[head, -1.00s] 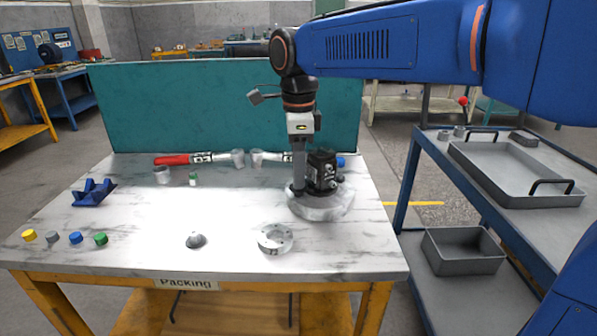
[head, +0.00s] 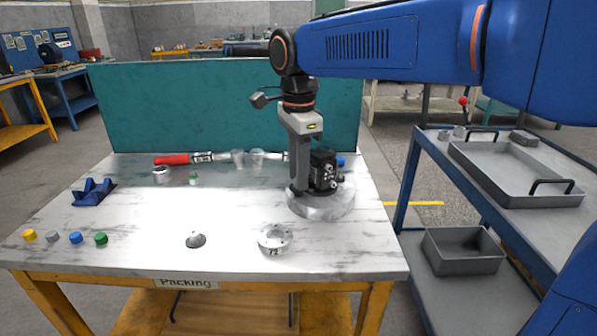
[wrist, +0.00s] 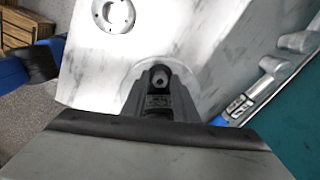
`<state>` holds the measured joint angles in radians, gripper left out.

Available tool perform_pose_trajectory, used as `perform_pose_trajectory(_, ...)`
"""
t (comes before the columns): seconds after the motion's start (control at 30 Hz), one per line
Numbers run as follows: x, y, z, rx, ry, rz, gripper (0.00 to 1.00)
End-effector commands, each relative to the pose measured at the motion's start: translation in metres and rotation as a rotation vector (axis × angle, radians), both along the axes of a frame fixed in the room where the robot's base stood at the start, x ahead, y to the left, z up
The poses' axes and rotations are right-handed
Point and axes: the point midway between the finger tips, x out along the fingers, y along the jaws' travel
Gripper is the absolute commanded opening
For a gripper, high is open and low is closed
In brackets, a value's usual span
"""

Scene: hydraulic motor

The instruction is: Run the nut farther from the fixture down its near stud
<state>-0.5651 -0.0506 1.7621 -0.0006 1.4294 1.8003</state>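The black motor body (head: 323,172) stands upright on a round grey base (head: 330,207) at the table's right rear. My gripper (head: 298,190) points straight down at the left side of the motor, its fingertips low, close over the base. In the wrist view my gripper (wrist: 160,88) has its fingers reaching to a small grey round part (wrist: 160,76), which looks like a nut or stud end. The dark labelled motor face (wrist: 158,101) shows between the fingers. I cannot make out the nuts and studs singly, nor whether the fingers grip one.
A flange ring (head: 276,239) and a grey dome (head: 195,240) lie at the front. A blue V-shaped block (head: 93,192) and several coloured caps stand left. A red-handled wrench (head: 185,159) lies by the teal panel (head: 200,105). The middle of the table is clear.

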Motion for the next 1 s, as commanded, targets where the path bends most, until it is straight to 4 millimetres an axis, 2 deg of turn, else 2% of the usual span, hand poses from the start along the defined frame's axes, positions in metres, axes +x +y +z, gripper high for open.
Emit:
perform_pose_trajectory(0.6, 0.0000, 0.0000, 0.0000, 0.000, 0.000, 0.577, 0.27)
perform_pose_trajectory(1.0, 0.0000, 0.0000, 0.0000, 0.000, 0.000, 0.606, 0.27)
